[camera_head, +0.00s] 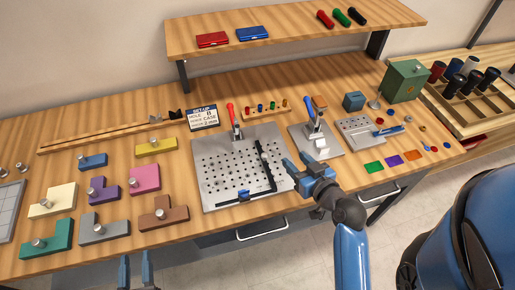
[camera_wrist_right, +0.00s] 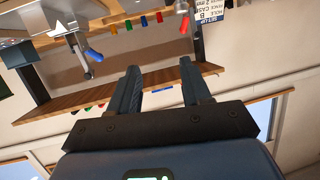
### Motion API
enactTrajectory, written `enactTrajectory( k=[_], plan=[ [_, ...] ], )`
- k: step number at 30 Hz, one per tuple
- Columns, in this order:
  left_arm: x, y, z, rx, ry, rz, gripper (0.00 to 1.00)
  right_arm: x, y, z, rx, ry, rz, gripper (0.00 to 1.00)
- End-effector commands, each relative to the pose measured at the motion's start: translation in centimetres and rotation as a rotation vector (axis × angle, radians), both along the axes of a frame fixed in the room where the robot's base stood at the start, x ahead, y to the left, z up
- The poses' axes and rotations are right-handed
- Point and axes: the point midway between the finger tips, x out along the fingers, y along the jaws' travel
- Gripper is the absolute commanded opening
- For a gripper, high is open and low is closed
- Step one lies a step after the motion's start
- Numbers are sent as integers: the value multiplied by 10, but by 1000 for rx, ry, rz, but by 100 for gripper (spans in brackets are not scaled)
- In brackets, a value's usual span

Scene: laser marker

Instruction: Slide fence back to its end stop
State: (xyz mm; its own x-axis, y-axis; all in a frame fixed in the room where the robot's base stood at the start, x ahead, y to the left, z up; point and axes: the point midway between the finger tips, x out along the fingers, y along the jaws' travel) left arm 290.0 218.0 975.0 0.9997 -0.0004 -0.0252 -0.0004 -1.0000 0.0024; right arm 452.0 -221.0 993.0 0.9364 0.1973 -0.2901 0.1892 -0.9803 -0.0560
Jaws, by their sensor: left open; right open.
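The metal plate with rows of holes (camera_head: 218,190) lies on the bench. On it are a black bar along the right side (camera_head: 264,168) and a black bar along the front edge with a blue knob (camera_head: 243,195); they look like the fence parts, though I cannot tell which one slides. My right gripper (camera_head: 298,168) is open and empty, just right of the plate's right edge, apart from the bars. Its open fingers also show in the right wrist view (camera_wrist_right: 160,82). My left gripper (camera_head: 137,262) is open and empty at the bottom edge, in front of the bench.
A red-handled clamp (camera_head: 233,118) stands at the plate's back. A second clamp station (camera_head: 316,138) stands just behind my right gripper. Coloured blocks with knobs (camera_head: 145,178) fill the left bench. A shelf (camera_head: 290,30) hangs above.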

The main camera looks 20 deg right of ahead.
Motion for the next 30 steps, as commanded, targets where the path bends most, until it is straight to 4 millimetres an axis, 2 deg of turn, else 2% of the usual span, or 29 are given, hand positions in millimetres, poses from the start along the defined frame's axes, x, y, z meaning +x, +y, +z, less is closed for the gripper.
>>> enactTrajectory(
  k=[4, 10, 14, 24, 30],
  plan=[
    [0, 0, 0, 0, 1, 0, 42, -12, 20, -15, -40, 69, 121, 48],
    [0, 0, 2, 0, 1, 1, 42, -9, 27, -22, -83, 86, 165, 48],
    [0, 0, 6, 0, 1, 1, 42, 4, 32, -27, -83, 86, 166, 48],
    [0, 0, 18, 0, 1, 0, 42, 51, 49, -48, -83, 85, 163, 48],
    [0, 0, 21, 0, 1, 0, 42, 70, 55, -58, -83, 86, 160, 48]
  ],
)
